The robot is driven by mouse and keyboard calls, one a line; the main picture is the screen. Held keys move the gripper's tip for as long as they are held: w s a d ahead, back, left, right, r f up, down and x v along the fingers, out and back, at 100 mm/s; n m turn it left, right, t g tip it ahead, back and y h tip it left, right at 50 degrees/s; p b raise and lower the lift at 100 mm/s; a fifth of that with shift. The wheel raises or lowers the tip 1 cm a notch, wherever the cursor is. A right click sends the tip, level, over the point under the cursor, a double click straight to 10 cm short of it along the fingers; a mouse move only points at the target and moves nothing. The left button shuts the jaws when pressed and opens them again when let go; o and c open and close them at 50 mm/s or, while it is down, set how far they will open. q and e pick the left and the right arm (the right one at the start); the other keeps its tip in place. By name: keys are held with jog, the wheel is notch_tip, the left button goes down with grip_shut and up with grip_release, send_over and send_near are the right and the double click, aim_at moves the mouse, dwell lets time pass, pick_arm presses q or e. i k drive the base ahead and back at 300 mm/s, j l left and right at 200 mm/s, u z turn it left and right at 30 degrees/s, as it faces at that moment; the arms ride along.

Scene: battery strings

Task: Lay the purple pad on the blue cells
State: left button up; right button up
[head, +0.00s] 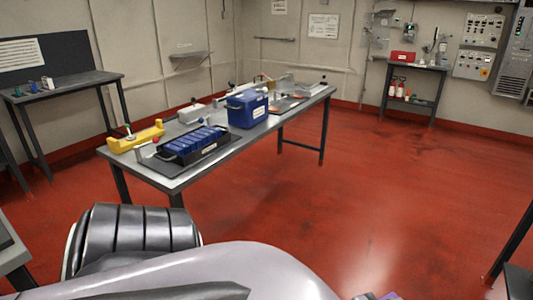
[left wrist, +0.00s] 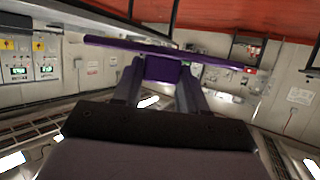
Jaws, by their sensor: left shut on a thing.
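The purple pad (left wrist: 205,59) is seen nearly edge-on in the left wrist view, as a long thin slab. A purple block (left wrist: 162,69) on it sits between the fingers of my left gripper (left wrist: 158,76), which is shut on it. The pad is up in the air, away from the table. In the head view a sliver of purple (head: 389,296) shows at the bottom edge; my left gripper itself is hidden there. The blue cells (head: 194,142) stand in a row in a black tray on the table, with their tops bare. My right gripper is in neither view.
The long grey table (head: 172,182) also holds a yellow tool (head: 136,136), a blue box (head: 247,109) and several small items behind. A workbench (head: 66,87) stands at the left and a small shelf table (head: 414,69) at the back right. The red floor (head: 330,205) is open.

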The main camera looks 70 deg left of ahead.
aim_at(190, 138)
jog(key=u, duration=1.1)
jog(key=i+j+u, duration=0.1)
jog(key=u, duration=0.25)
jog(key=i+j+u, duration=0.1)
jog(key=u, duration=0.25)
jog(key=i+j, duration=1.05)
jog(key=j, duration=0.15)
